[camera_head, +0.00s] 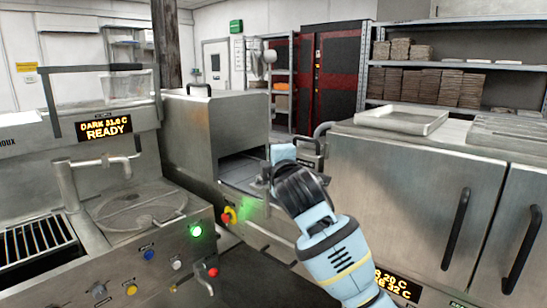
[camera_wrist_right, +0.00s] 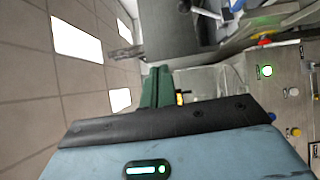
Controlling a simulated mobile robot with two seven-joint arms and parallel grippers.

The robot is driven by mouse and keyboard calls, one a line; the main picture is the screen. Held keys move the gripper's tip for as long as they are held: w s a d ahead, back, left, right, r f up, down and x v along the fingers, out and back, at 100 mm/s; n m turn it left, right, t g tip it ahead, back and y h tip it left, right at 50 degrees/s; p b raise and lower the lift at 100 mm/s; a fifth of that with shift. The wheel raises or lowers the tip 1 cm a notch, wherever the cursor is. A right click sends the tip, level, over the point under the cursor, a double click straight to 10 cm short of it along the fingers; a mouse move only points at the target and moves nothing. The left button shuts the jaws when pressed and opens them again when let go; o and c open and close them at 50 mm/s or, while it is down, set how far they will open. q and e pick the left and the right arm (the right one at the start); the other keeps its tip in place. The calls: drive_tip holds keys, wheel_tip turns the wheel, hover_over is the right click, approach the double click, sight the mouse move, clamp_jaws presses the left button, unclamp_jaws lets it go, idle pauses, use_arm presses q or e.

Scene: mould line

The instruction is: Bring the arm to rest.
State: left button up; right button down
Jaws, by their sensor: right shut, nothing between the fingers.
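My right arm (camera_head: 338,250), pale blue with a dark wrist, reaches up from the lower right in the head view. Its hand is in front of the opening of a steel tunnel housing (camera_head: 215,130). In the right wrist view my right gripper (camera_wrist_right: 158,74) shows dark green fingers, shut together with nothing between them. In the head view the fingers are too small and dark to make out. I cannot tell whether the hand touches the housing. My left gripper is not in view.
At left stands a steel machine with a READY display (camera_head: 104,128), a round bowl lid (camera_head: 135,210) and a lit green button (camera_head: 196,231). A red-and-yellow knob (camera_head: 229,215) is near the hand. Steel cabinets (camera_head: 405,190) with a tray (camera_head: 402,119) on top fill the right.

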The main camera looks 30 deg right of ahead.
idle(0.3)
drive_tip(key=s+a+f+m+g+y, duration=0.1)
drive_tip(key=s+a+f, duration=0.1)
drive_tip(key=f, duration=0.9)
drive_tip(key=s+a+f+m+g+y, duration=0.1)
drive_tip(key=s+a+f+y, duration=0.1)
drive_tip(key=f, duration=0.9)
drive_tip(key=s+a+f+m+g+y, duration=0.1)
drive_tip(key=s+f+m, duration=0.1)
drive_tip(key=s+f, duration=0.45)
drive_tip(key=s+a+f+m+g, duration=0.15)
drive_tip(key=s+f, duration=0.25)
drive_tip(key=f, duration=0.6)
drive_tip(key=s+a+f+m+g, duration=0.1)
drive_tip(key=s+f, duration=0.4)
drive_tip(key=s, duration=0.6)
drive_tip(key=s+a+f+m+g+y, duration=0.1)
drive_tip(key=s+f+m, duration=0.3)
drive_tip(key=s, duration=0.6)
drive_tip(key=s+a+f+m+g+y, duration=0.1)
drive_tip(key=s+f+m+g, duration=0.1)
drive_tip(key=s+f, duration=0.5)
drive_tip(key=s+m, duration=0.1)
drive_tip(key=s, duration=0.3)
drive_tip(key=shift+s+a+f+p, duration=0.3)
drive_tip(key=shift+s+a+f, duration=0.05)
drive_tip(key=shift+g, duration=0.25)
